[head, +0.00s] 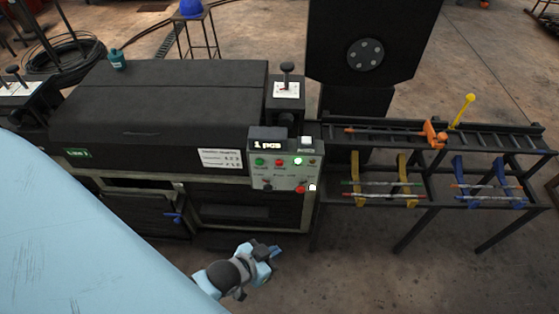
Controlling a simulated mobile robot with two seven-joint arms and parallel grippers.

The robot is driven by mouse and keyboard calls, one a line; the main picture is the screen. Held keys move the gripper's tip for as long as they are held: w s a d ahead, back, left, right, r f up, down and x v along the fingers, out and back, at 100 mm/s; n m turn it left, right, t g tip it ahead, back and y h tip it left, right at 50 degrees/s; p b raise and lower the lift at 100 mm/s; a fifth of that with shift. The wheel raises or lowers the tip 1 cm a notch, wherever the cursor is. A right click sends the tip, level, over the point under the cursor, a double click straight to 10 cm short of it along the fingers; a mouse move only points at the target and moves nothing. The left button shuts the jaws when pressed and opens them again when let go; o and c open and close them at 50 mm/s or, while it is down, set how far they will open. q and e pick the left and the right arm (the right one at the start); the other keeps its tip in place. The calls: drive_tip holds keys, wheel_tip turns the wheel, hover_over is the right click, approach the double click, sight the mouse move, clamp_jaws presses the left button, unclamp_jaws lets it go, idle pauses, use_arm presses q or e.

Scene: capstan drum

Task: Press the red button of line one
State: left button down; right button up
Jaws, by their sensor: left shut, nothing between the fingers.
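The control panel (284,175) is a pale grey-green box on the front right of the black machine marked "LINE 1" on a green label (77,152). Its top row has a green button (259,161), a red button (279,162) and a brightly lit green one (298,161). The panel lettering is too small to read. My left gripper (277,252) is shut and empty, below and in front of the panel, apart from it. My right gripper is out of view.
A display (267,145) above the panel reads "1 pcs". A black rack (440,190) with yellow and blue brackets stands right of the machine. A blue handle (173,217) sticks out at the lower left. Bare floor (350,280) lies in front.

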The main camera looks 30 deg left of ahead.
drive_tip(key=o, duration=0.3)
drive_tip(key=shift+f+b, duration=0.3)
drive_tip(key=shift+b, duration=0.05)
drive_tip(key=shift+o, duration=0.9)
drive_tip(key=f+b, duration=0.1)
drive_tip(key=b, duration=0.1)
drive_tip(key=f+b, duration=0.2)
drive_tip(key=b, duration=0.1)
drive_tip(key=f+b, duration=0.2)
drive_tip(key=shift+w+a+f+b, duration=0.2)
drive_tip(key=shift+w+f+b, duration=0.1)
drive_tip(key=shift+b, duration=0.1)
use_arm(q)
drive_tip(key=w+a+f+m+t+y+b, duration=0.1)
drive_tip(key=w+a+f+m+y+b, duration=0.3)
drive_tip(key=w+f+m+b, duration=0.7)
drive_tip(key=w+a+r+m+t+y+b, duration=0.1)
drive_tip(key=m+y+b, duration=0.3)
drive_tip(key=m, duration=0.4)
drive_tip(key=w+a+r+m+t+y+b, duration=0.2)
drive_tip(key=w+a+r+m+y+b, duration=0.1)
drive_tip(key=m, duration=0.4)
drive_tip(key=shift+a+r+m+y+b, duration=0.15)
drive_tip(key=shift+a+m+y+b, duration=0.25)
drive_tip(key=shift+a+y+b, duration=0.4)
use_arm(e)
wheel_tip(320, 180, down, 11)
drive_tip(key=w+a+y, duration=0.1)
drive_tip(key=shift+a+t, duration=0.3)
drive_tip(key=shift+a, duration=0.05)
